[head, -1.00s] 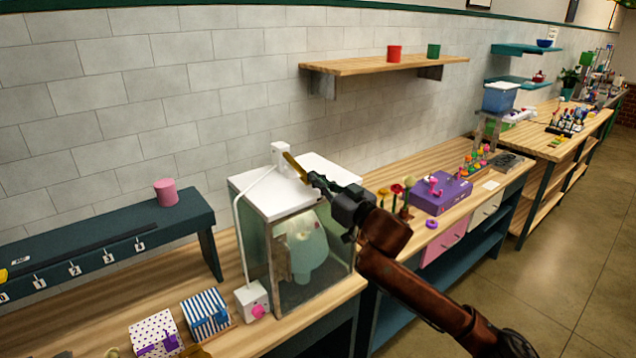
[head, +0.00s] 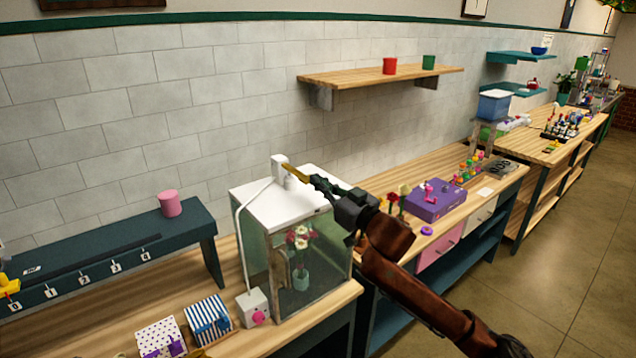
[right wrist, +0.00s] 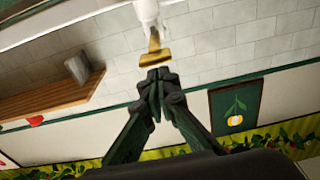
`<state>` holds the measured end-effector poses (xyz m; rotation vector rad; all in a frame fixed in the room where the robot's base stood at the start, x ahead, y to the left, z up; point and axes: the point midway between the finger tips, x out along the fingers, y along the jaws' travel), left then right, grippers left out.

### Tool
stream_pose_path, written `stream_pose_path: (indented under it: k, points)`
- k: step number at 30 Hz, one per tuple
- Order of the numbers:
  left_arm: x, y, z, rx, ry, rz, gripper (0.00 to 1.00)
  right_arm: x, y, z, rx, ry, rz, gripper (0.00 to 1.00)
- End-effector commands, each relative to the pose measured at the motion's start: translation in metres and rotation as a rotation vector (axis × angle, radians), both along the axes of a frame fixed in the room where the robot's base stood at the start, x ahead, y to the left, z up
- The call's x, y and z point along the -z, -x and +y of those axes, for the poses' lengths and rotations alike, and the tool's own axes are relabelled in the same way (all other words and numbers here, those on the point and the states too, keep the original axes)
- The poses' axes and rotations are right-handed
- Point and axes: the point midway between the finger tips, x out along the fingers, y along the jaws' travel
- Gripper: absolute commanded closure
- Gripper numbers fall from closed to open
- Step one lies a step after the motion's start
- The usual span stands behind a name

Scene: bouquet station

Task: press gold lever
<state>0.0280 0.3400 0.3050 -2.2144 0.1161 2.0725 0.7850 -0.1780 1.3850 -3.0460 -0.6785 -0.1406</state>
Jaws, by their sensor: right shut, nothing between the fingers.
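The gold lever (head: 297,174) sticks out from a white spout-like post (head: 279,166) on top of a glass case with a white lid (head: 300,207). My right gripper (head: 314,181) is shut and empty, its tips at the lever's outer end. In the right wrist view the closed fingertips (right wrist: 158,74) lie right by the wide end of the lever (right wrist: 153,56); I cannot tell whether they touch. A small teal vase (head: 300,280) with red and white flowers (head: 299,238) stands inside the case. My left gripper is not in view.
A white box with a pink knob (head: 258,317) stands left of the case, joined by a white tube. Striped (head: 208,318) and dotted boxes sit further left. A purple box (head: 435,200) lies right of my arm. A wooden shelf (head: 350,78) hangs above.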

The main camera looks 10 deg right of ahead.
Motion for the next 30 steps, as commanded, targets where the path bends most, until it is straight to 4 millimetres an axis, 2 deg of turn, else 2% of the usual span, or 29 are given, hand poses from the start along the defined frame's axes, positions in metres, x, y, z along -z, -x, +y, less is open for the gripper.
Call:
stream_pose_path:
  k: [1,6,12,18,30]
  points:
    - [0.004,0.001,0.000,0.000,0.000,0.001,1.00,0.010,0.012,-0.007,0.001,0.003,0.006,1.00]
    - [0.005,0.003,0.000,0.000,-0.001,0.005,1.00,0.010,0.046,-0.024,0.003,0.002,0.006,1.00]
    - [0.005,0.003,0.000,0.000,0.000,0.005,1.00,0.010,0.071,-0.036,0.004,0.002,0.002,1.00]
    - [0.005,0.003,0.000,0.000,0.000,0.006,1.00,0.009,0.079,-0.039,0.003,0.001,0.003,1.00]
    - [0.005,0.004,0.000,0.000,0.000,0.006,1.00,0.009,0.079,-0.038,0.001,0.001,0.002,1.00]
